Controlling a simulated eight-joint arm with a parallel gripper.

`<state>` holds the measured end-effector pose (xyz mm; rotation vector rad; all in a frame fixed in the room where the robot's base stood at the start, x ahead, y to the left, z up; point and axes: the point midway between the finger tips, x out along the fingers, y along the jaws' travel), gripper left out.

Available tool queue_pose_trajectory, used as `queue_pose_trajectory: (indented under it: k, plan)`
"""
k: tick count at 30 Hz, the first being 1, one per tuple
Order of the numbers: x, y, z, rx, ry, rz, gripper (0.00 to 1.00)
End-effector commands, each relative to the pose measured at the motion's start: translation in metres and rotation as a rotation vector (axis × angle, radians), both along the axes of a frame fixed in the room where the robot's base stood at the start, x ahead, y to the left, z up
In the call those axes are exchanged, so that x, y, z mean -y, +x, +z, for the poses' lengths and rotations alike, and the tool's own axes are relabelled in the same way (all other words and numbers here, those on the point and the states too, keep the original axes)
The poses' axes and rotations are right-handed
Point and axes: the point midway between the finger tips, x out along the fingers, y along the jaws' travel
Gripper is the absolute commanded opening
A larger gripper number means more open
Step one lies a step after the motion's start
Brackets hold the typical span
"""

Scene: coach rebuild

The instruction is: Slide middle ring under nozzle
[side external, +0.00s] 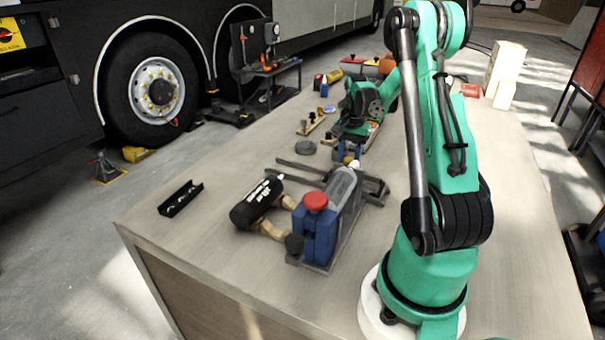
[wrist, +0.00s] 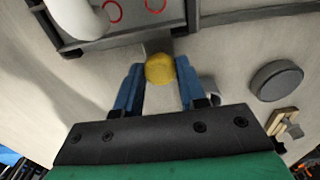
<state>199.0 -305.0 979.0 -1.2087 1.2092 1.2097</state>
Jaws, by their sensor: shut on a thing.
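My gripper (wrist: 159,68) has its blue fingers on either side of a round yellow knob (wrist: 160,69) and is shut on it. The knob is at the near edge of a dark-framed grey slide plate (wrist: 110,38). Two red rings (wrist: 113,12) (wrist: 155,4) show on the plate; any others are out of frame. A white curved nozzle (wrist: 80,15) hangs over the plate left of these rings, hiding what is beneath. In the side view my gripper (side external: 347,154) is low behind a grey clear cylinder (side external: 341,184), partly hidden by my arm.
A blue stand with a red cap (side external: 315,202) and a black cylinder (side external: 256,202) are in front of my gripper. A black slotted bracket (side external: 180,198) lies to the left. A grey disc (wrist: 276,80) lies right of my fingers.

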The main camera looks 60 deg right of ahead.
Motion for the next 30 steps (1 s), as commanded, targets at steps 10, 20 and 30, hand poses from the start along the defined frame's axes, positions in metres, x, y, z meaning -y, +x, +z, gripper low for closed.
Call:
queue_pose_trajectory:
  k: [10, 20, 30]
  plan:
    - [0.001, 0.0, 0.0, 0.0, -0.002, 0.0, 0.68]
    - [0.0, 0.0, 0.024, 0.0, -0.002, 0.0, 0.68]
    - [0.001, 0.0, 0.056, 0.0, -0.003, 0.0, 0.68]
